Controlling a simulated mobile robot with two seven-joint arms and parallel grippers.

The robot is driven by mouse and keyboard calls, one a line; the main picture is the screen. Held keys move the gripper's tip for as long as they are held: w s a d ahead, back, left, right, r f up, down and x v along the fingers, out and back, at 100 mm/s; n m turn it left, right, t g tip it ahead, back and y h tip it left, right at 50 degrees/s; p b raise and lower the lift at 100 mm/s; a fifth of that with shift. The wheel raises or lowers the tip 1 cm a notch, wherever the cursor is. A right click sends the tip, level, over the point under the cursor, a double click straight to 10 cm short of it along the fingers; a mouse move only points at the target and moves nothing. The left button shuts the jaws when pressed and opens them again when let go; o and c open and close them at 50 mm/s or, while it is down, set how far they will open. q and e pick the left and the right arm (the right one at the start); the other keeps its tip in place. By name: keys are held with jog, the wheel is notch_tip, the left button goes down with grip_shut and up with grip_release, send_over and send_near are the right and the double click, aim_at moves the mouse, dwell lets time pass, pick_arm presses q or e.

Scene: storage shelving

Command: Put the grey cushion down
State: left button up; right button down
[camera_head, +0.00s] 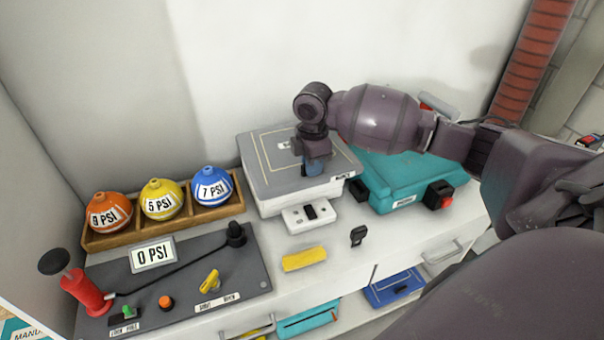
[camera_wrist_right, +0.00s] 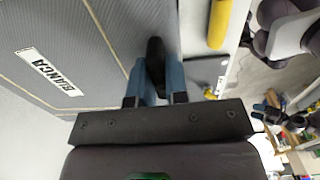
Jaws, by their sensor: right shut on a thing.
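The grey cushion (camera_head: 268,168) is a flat grey square slab with a pale yellow outline. It is level on or just above a white box on the counter; I cannot tell whether it touches. In the right wrist view its ribbed grey face (camera_wrist_right: 110,35) carries a BIANCA label. My right gripper (camera_head: 312,167) points down at the cushion's right part. Its blue fingers (camera_wrist_right: 156,85) are shut on a dark piece (camera_wrist_right: 155,55) at the cushion's edge.
A teal case (camera_head: 405,178) stands close to the right. A wooden tray (camera_head: 165,226) with orange, yellow and blue balls is at the left. The control panel (camera_head: 190,285) reads 0 PSI. A yellow block (camera_head: 304,259) and black clip (camera_head: 358,235) lie in front.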

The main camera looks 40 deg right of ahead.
jog(key=w, duration=0.3)
jog(key=w+d+f+b, duration=0.1)
jog(key=w, duration=0.1)
jog(key=shift+w+d+f, duration=0.1)
jog(key=shift+f, duration=0.6)
notch_tip(320, 180, down, 4)
jog(key=shift+f+b, duration=0.25)
jog(key=shift+b, duration=0.3)
jog(key=shift+w+d+f, duration=0.1)
jog(key=shift+f, duration=0.1)
pick_arm(q)
jog(key=shift+w+d+f, duration=0.15)
jog(key=shift+w+f, duration=0.15)
jog(key=shift+f, duration=0.35)
pick_arm(e)
jog(key=shift+r, duration=0.1)
jog(key=c, duration=1.1)
grip_release()
